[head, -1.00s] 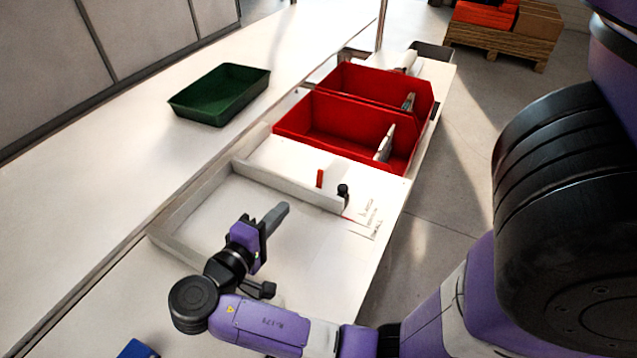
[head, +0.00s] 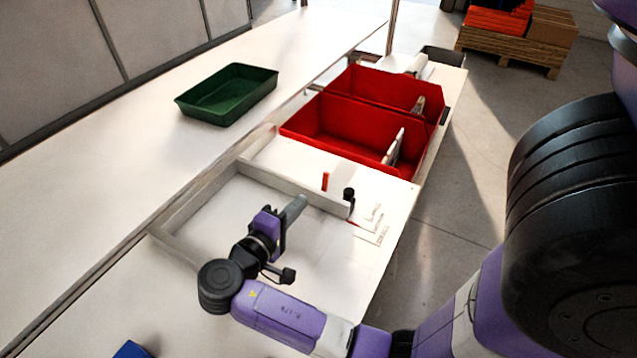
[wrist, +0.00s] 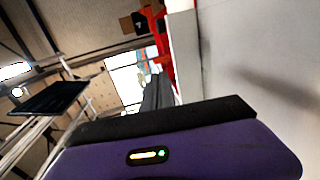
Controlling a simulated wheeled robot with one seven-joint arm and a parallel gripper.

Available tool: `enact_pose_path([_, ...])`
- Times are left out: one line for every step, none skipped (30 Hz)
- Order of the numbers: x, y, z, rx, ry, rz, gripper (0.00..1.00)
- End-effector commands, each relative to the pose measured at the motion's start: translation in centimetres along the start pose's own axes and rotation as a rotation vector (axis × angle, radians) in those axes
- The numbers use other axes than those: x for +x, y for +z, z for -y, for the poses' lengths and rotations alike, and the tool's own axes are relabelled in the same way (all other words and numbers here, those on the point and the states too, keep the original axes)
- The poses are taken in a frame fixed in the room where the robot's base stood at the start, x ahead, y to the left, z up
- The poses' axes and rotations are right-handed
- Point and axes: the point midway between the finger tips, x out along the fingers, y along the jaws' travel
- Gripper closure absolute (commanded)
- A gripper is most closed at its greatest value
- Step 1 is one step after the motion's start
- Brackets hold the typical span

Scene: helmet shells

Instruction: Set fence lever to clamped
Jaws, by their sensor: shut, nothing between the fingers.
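The fence (head: 290,186) is a low grey bar across the white table, just in front of the red bins. A short lever with a black knob (head: 349,195) stands upright at its right end. Small printed text (head: 375,225) lies on the table beside it, too small to read surely, so I cannot tell the lever's setting. My gripper (head: 299,205) is shut and empty, with its grey fingers pointing toward the fence, left of the lever and apart from it. In the wrist view the dark fingers (wrist: 158,92) show together; the lever cannot be made out there.
An upright orange-red piece (head: 325,181) stands by the fence, left of the lever. A green tray (head: 228,95) stands at the back left. A blue object (head: 132,350) shows at the bottom edge.

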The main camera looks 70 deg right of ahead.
Motion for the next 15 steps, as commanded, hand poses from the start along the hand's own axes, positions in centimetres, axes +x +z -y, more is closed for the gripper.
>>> enact_pose_path([1.1, 0.2, -0.1, -0.001, -0.001, 0.005, 1.00])
enact_pose_path([1.7, 0.1, -0.1, -0.001, 0.000, 0.005, 1.00])
enact_pose_path([2.5, 0.1, -0.1, 0.000, 0.000, 0.005, 1.00])
enact_pose_path([3.1, 0.1, -0.1, 0.000, 0.000, 0.005, 1.00])
enact_pose_path([3.7, 0.2, -0.1, 0.000, 0.000, 0.005, 1.00])
enact_pose_path([4.5, 0.1, -0.1, 0.000, 0.000, 0.005, 1.00])
enact_pose_path([5.0, 0.1, -0.1, 0.000, 0.000, 0.005, 1.00])
enact_pose_path([5.6, 0.1, -0.1, -0.001, -0.001, 0.004, 1.00])
enact_pose_path([6.3, 0.1, -0.1, -0.001, -0.001, 0.004, 1.00])
enact_pose_path([6.8, 0.1, -0.1, -0.001, 0.000, 0.004, 1.00])
enact_pose_path([7.2, 0.1, -0.1, -0.001, 0.000, 0.004, 1.00])
enact_pose_path([7.7, 0.1, -0.1, -0.001, 0.000, 0.003, 1.00])
enact_pose_path([8.1, 0.1, -0.1, 0.000, 0.000, 0.003, 1.00])
enact_pose_path([8.4, 0.1, -0.1, 0.000, 0.000, 0.003, 1.00])
enact_pose_path([8.8, 0.1, -0.1, 0.000, 0.000, 0.003, 1.00])
